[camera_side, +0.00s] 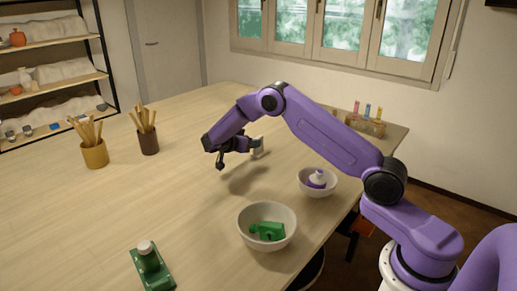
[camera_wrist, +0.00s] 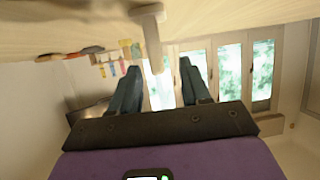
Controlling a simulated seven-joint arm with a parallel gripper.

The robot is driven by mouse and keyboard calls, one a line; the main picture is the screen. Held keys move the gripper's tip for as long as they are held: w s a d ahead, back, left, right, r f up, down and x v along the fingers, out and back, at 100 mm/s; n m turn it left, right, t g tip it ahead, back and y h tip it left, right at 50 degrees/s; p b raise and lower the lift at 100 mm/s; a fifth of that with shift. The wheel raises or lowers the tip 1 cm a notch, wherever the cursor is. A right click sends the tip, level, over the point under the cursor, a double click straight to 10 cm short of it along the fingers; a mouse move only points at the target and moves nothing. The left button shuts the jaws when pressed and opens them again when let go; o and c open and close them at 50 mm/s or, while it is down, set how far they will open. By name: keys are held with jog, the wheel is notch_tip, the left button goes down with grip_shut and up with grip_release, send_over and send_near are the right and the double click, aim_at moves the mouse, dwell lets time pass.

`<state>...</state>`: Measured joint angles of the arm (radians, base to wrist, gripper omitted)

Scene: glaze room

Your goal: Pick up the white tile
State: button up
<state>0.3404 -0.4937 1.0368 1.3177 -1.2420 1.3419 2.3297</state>
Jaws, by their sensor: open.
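The white tile (camera_side: 258,146) stands upright on the far part of the wooden table. In the wrist view, where the table is at the top, it is a pale T shape (camera_wrist: 150,30) with a wide foot on the table and a thin upright part. My gripper (camera_side: 246,145) is low over the table, turned sideways, right beside the tile. Its two dark fingers (camera_wrist: 159,68) are open, and the tile's upright part shows in line with the gap between them. Whether it is inside the gap or just beyond the tips I cannot tell.
A bowl with a green item (camera_side: 266,208) and a bowl with a purple and white item (camera_side: 301,184) stand at the right edge. A green item with a pale cap (camera_side: 152,266) is in front. Two stick-filled cups (camera_side: 95,155) (camera_side: 148,143) stand left. A small rack (camera_side: 366,126) is far right.

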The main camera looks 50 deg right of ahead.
aim_at(259, 152)
jog(key=shift+s+x, duration=0.1)
jog(key=shift+x, duration=1.3)
jog(key=shift+s+x, duration=0.15)
jog(key=shift+x, duration=1.25)
grip_shut()
